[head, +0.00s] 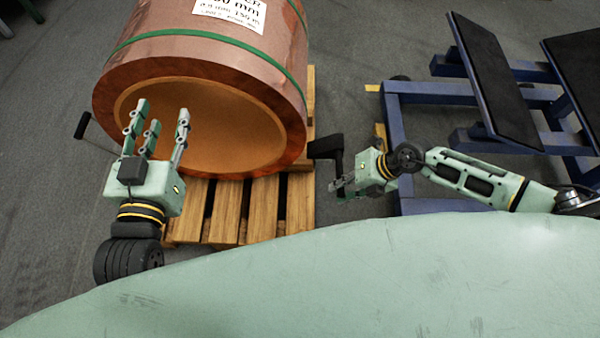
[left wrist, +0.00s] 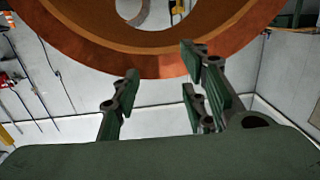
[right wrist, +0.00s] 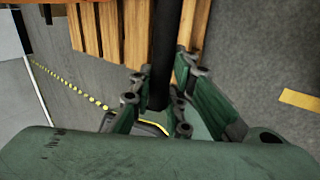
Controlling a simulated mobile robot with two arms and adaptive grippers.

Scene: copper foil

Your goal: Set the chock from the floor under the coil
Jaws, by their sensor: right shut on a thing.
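The copper coil (head: 205,50) lies on its side on a wooden pallet (head: 228,212), its open end facing me. My right gripper (head: 338,184) is shut on a dark bar, the chock (head: 325,147), at the coil's right side. In the right wrist view the chock's dark shaft (right wrist: 165,50) runs from between the fingers towards the pallet. Whether it touches the coil I cannot tell. My left gripper (head: 158,122) is open and empty in front of the coil's hollow. The coil's rim also shows in the left wrist view (left wrist: 150,62).
A dark handle (head: 82,125) on a thin rod sticks out at the coil's left. A blue steel frame with dark pads (head: 495,80) stands at the right, close to my right arm. Grey floor (head: 345,50) is bare between coil and frame.

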